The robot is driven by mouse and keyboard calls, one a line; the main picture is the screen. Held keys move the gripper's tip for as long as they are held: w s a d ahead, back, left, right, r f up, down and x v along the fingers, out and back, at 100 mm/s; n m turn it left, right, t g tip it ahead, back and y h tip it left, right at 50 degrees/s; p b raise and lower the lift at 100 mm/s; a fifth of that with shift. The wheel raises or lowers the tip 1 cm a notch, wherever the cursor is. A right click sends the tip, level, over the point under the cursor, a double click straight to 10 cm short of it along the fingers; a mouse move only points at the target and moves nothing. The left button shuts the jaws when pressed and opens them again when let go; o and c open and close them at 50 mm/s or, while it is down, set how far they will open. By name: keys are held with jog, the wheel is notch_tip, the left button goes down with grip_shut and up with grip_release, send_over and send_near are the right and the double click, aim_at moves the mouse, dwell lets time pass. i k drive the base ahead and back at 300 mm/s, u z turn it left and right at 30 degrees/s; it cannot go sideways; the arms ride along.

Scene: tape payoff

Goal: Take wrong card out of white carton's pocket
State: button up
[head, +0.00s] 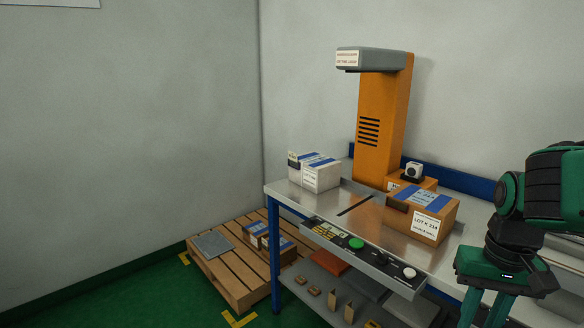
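A white carton (327,177) with blue tape on top stands at the left end of the steel bench. A white card or label with small print (309,182) shows on its front; the print is too small to read, and I cannot make out the pocket's edges. My gripper (487,318) hangs at the lower right, well away from the white carton. Its two green fingers point down with a gap between them, but the tips are cut off by the frame.
An orange tape machine (382,125) rises behind. A button panel (335,241) lines the front edge. A pallet (215,270) stands left on the floor.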

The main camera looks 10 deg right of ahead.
aim_at(292, 156)
jog(key=u, duration=0.4)
jog(key=i, duration=1.3)
jog(key=z, duration=0.6)
